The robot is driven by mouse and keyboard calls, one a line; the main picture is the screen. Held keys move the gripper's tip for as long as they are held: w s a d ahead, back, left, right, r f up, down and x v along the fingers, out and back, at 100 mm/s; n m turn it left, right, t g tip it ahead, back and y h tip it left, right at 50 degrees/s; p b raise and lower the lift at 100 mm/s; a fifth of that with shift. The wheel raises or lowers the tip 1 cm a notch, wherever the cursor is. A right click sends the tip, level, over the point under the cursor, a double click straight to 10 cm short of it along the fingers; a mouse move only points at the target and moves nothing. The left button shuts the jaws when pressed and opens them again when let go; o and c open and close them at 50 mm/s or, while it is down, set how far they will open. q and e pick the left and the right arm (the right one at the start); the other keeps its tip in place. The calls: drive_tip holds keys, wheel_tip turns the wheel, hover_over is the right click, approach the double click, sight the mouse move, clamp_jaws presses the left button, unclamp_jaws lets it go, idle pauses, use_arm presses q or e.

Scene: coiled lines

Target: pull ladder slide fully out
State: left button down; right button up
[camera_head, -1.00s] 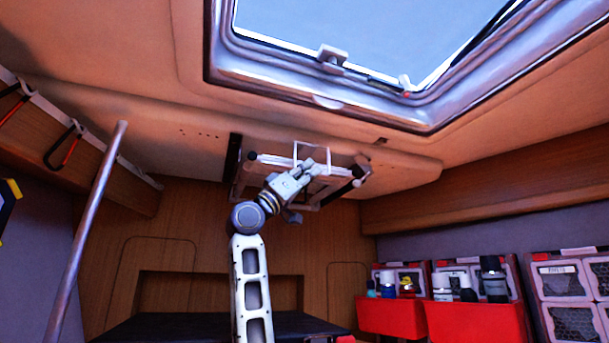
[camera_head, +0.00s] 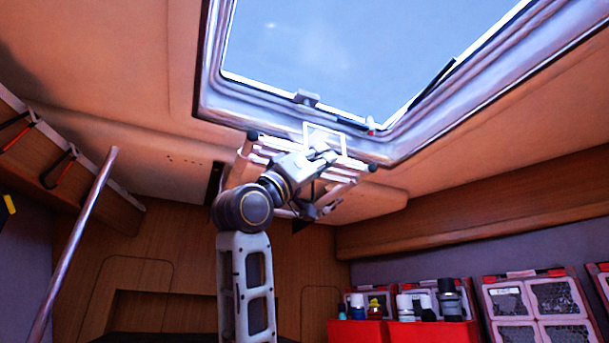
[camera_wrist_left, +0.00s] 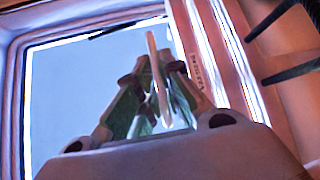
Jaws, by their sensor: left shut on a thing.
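The ladder slide (camera_head: 355,163) shows in the head view as a pale folded frame with dark end caps, hanging just below the hatch's front edge. A white loop handle (camera_head: 325,138) stands up from its front. My left gripper (camera_head: 328,155) is shut on this handle. In the left wrist view, the fingers (camera_wrist_left: 155,88) close around the upright pale bar of the handle (camera_wrist_left: 157,60). My gripper and wrist hide the middle of the ladder. My right gripper is in neither view.
The open-looking roof hatch (camera_head: 330,60) is right above the ladder. A metal pole (camera_head: 78,240) slants at the left. Red bins (camera_head: 410,332) with bottles and grey mesh-fronted cases (camera_head: 525,305) stand low at the right. The space between is free.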

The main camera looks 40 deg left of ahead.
use_arm(q)
drive_tip(key=s+d+b, duration=0.1)
drive_tip(key=s+d, duration=0.3)
drive_tip(key=d, duration=0.4)
drive_tip(key=s+d, duration=0.5)
drive_tip(key=d, duration=0.4)
drive_tip(key=shift+d+b, duration=0.3)
drive_tip(key=shift+b, duration=0.1)
drive_tip(key=c, duration=1.8)
unclamp_jaws()
drive_tip(key=shift+o, duration=1.2)
drive_tip(key=shift+s+d, duration=0.15)
drive_tip(key=v, duration=1.2)
drive_tip(key=shift+a, duration=0.2)
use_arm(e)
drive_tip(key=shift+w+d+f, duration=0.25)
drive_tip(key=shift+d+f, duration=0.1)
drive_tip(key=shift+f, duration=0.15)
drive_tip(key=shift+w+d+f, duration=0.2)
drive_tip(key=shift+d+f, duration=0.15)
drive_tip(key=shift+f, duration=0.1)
use_arm(q)
drive_tip(key=shift+r, duration=0.1)
